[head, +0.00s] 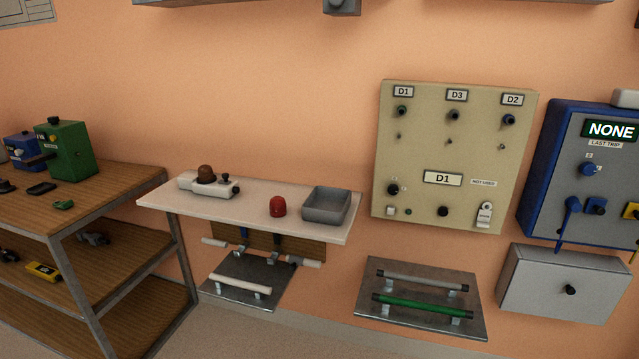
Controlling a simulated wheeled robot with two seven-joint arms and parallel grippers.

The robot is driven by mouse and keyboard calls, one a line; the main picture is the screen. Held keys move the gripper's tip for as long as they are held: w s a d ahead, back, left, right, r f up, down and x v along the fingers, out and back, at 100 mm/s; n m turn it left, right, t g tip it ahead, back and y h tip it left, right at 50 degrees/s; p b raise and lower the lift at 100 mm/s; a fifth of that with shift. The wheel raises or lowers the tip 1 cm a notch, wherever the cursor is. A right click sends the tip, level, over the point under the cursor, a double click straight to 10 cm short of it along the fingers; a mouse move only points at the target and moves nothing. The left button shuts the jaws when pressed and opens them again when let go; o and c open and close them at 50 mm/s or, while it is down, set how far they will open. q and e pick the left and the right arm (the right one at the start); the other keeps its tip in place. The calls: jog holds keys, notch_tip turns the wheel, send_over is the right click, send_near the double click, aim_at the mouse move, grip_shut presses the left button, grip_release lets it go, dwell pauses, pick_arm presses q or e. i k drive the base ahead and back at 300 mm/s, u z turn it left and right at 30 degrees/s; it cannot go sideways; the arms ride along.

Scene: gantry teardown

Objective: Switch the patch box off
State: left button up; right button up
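No box in the head view carries a readable "patch box" label. A beige wall panel (425,150) has sockets labelled D1, D3 and D2 along its top. A central plate (442,178) on it reads D1. Below are a dark rotary knob (393,189), a black knob (443,211), a small pale button (391,211) and a silver hasp-like part (485,214). Neither gripper is in view.
A white shelf (190,212) holds a grey tray (326,206), a red dome (277,206) and a white device (207,186). A wooden rack (110,187) stands left. Low racks hold a white bar (240,284) and a green bar (425,306). A grey drawer-like box (530,280) hangs right.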

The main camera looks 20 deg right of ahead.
aim_at(393, 189)
jog(key=u, duration=0.2)
jog(key=i, duration=0.9)
jog(key=z, duration=0.9)
jog(key=i, duration=0.7)
jog(key=z, duration=0.75)
